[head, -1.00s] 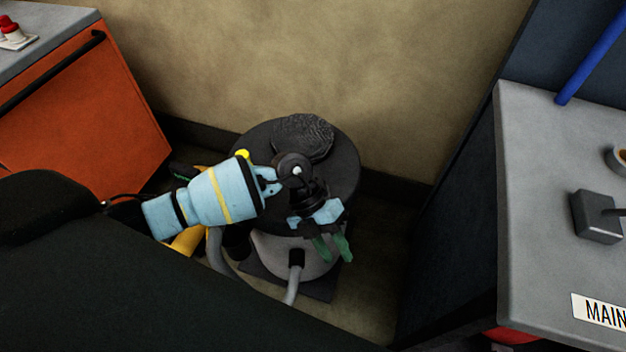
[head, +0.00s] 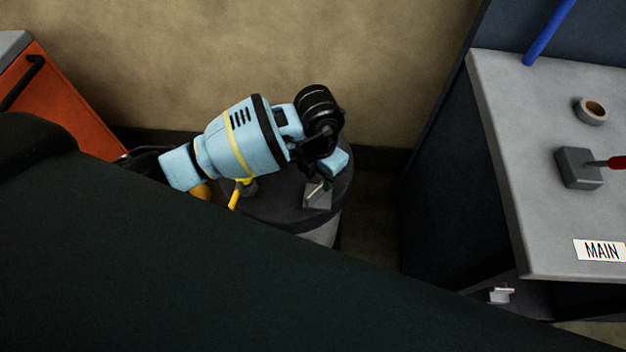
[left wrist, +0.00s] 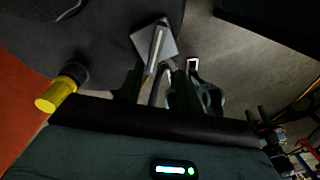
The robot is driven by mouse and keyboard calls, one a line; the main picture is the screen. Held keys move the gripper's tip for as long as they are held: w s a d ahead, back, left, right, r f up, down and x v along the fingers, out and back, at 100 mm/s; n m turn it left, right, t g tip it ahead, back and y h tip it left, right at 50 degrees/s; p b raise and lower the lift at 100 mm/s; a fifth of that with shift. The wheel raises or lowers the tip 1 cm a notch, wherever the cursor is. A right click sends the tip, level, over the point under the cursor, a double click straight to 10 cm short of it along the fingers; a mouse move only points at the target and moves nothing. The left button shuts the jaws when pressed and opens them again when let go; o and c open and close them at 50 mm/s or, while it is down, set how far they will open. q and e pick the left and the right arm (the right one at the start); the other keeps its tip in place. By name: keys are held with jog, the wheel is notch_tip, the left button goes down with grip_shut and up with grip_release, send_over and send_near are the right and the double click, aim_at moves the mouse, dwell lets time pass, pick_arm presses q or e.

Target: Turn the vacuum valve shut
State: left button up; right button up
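A small grey block with a pale lever, which looks like the vacuum valve (head: 317,198), sits on the dark round top of a drum (head: 265,207). In the left wrist view the valve (left wrist: 168,42) shows just beyond my fingertips, with its lever lying roughly along the gap between them. My left gripper (head: 325,184) points down at the valve; its fingers are mostly hidden behind the wrist in the head view. In the left wrist view its two dark green fingers (left wrist: 154,84) stand apart. I cannot tell whether they touch the lever. My right gripper is not in view.
A yellow-ended fitting (left wrist: 58,92) stands near the drum's edge. To the right, a grey bench (head: 520,180) carries a box with a red lever (head: 578,168), a tape roll (head: 590,111) and a MAIN label (head: 600,250). An orange cabinet (head: 60,110) stands left.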

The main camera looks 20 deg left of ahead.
aim_at(318, 189)
pick_arm(q)
jog(key=shift+w+a+r, duration=0.25)
jog(key=shift+w+r, duration=0.05)
jog(key=shift+r, duration=0.05)
jog(key=shift+f+b, duration=0.35)
jog(key=shift+f, duration=3.55)
grip_shut()
